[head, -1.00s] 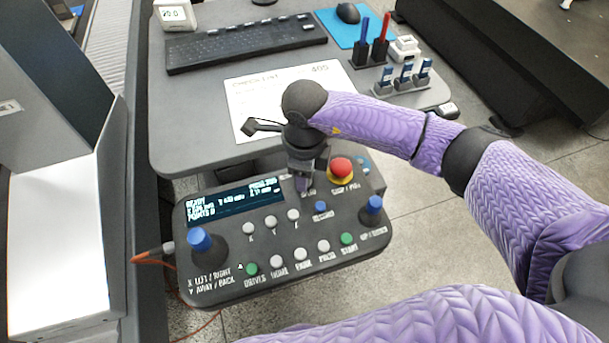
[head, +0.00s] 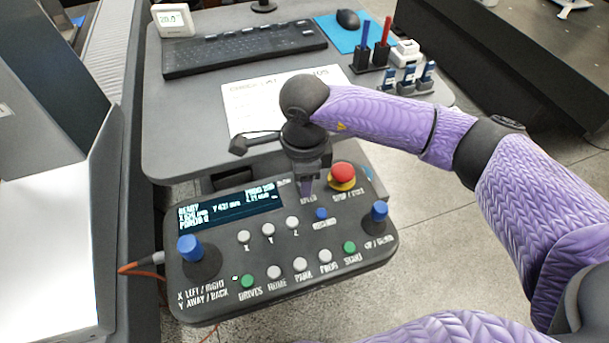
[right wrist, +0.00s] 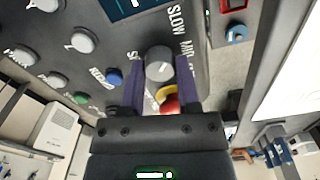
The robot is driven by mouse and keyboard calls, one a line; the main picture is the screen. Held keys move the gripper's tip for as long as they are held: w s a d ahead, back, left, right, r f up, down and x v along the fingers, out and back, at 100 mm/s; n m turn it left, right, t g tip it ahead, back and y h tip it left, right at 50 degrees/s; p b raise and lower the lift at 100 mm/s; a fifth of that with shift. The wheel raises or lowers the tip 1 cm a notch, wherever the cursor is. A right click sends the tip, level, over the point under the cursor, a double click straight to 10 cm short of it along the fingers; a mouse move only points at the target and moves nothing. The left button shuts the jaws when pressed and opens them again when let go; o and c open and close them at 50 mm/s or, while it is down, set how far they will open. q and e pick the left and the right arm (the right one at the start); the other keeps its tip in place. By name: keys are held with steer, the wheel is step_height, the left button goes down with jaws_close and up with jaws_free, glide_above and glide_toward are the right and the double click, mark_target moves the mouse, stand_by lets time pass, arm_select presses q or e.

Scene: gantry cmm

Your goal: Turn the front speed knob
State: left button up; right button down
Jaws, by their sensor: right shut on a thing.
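The speed knob is a grey round knob (right wrist: 158,66) with a light pointer line, at the top edge of the dark control panel (head: 215,290). In the right wrist view it sits between the two purple fingers of my right gripper (right wrist: 160,80), with a finger against each side. In the head view my right gripper (head: 307,186) points down onto the panel and hides the knob. My left gripper is in neither view.
A red stop button (head: 342,174) on a yellow base stands close right of the gripper. Blue joysticks (head: 190,248) (head: 379,211) rise at both panel ends. A lit display (head: 230,208) is left of the gripper. The desk (head: 190,130) lies behind.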

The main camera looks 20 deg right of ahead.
steer(key=shift+r, duration=0.1)
steer(key=shift+c, duration=2.2)
jaws_free()
steer(key=shift+o, duration=0.6)
step_height(320, 180, up, 10)
